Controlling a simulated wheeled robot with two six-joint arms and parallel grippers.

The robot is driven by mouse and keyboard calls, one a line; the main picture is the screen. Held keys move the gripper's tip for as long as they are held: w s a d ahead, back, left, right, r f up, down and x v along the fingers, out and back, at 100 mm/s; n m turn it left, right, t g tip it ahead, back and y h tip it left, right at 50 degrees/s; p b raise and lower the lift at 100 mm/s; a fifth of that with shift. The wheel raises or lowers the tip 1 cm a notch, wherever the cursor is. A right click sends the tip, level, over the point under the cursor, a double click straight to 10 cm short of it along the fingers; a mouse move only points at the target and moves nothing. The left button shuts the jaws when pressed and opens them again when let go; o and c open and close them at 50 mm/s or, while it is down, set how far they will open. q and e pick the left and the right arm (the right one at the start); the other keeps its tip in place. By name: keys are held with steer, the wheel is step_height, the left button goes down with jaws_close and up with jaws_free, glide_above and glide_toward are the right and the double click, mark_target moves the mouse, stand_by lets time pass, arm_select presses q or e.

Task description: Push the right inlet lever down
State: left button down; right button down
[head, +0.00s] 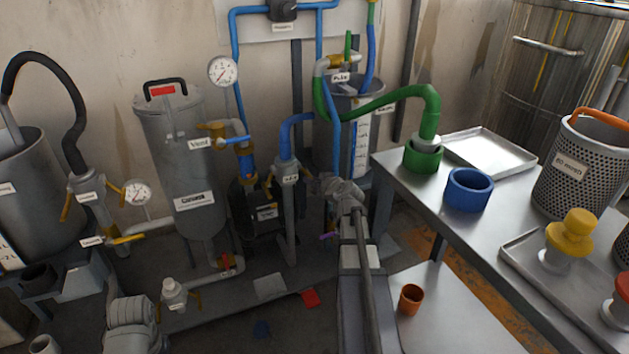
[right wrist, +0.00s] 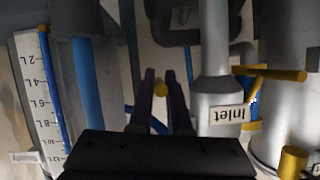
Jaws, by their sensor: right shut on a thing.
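My right gripper (head: 318,186) is at the grey fitting (head: 290,175) under the blue pipe, mostly hidden by my own wrist in the head view. In the right wrist view its two dark fingers (right wrist: 165,82) are closed around a small yellow end (right wrist: 160,90), which looks like the right inlet lever seen end-on. The grey fitting in the right wrist view carries an upside-down "Inlet" label (right wrist: 229,115), beside the fingers. The lever's tilt cannot be told.
A clear tank scale (right wrist: 42,90) and blue pipes stand close beside the gripper. A grey cylinder (head: 180,145) and a black pump (head: 262,210) stand to the left. A metal bench (head: 495,225) is at right, with a blue ring (head: 469,189) and a mesh basket (head: 582,165).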

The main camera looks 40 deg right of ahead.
steer(key=shift+a+f+m+y, duration=0.15)
steer(key=shift+a+m+y, duration=0.05)
steer(key=shift+m+y, duration=0.1)
stand_by(0.4)
steer(key=c, duration=0.9)
jaws_free()
steer(key=shift+o, duration=0.2)
